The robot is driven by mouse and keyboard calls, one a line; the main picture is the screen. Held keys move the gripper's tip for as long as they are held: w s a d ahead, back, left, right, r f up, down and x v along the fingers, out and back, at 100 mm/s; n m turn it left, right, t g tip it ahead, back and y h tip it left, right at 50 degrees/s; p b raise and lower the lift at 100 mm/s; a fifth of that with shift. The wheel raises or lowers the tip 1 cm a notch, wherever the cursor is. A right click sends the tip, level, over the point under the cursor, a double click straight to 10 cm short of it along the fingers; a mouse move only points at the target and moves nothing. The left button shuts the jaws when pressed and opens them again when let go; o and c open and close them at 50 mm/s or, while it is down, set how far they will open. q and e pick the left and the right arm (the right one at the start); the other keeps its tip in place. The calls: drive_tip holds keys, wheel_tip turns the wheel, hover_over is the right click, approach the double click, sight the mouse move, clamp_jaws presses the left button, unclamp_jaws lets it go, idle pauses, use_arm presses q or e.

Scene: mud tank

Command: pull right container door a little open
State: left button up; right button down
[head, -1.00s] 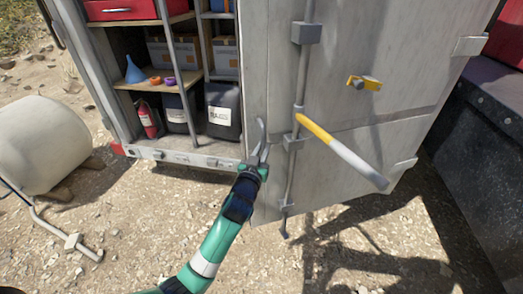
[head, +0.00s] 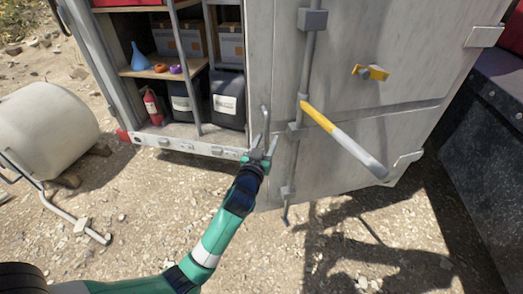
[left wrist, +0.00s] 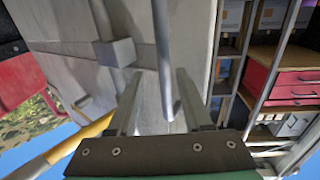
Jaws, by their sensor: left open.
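The right container door (head: 400,75) is a large grey panel, swung out from the container, with the shelves visible to its left. A vertical locking rod (head: 306,75) and a yellow and white handle (head: 345,140) are on its face. My left gripper (head: 268,130) is open and empty in front of the door's lower left edge, left of the rod. In the left wrist view, the open fingers (left wrist: 160,100) point at the door, and the rod (left wrist: 162,60) appears between them. I cannot tell whether they touch it. My right gripper is not in view.
Shelves left of the door hold boxes, a blue funnel (head: 140,57), a black canister (head: 227,98) and a fire extinguisher (head: 152,106). A pale tank (head: 45,125) stands at left, and a dark bin (head: 490,150) at right.

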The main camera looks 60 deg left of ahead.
use_arm(q)
drive_tip(key=p+v, duration=0.1)
drive_tip(key=v, duration=0.8)
drive_tip(key=shift+s+d, duration=0.2)
drive_tip(key=shift+s, duration=0.05)
drive_tip(key=w+d+r+t+h, duration=0.1)
drive_tip(key=w+d+r+t, duration=0.2)
drive_tip(key=r, duration=0.6)
drive_tip(key=w+d+r+t+h+p, duration=0.1)
drive_tip(key=d+r+t, duration=0.2)
drive_tip(key=d+r, duration=0.45)
drive_tip(key=w+d+r+t+h, duration=0.1)
drive_tip(key=w+d+r+t, duration=0.15)
drive_tip(key=r, duration=0.85)
drive_tip(key=s+d+r+m+t+h, duration=0.35)
drive_tip(key=d+r+h, duration=0.25)
drive_tip(key=r, duration=0.2)
drive_tip(key=s+d+r+m+t+h, duration=0.35)
drive_tip(key=d+r+m+h, duration=0.2)
drive_tip(key=r, duration=0.25)
wheel_tip(320, 180, up, 37)
drive_tip(key=d+m+p, duration=0.1)
drive_tip(key=p, duration=3.7)
drive_tip(key=shift+r+g+p, duration=0.25)
drive_tip(key=shift+g+p, duration=0.1)
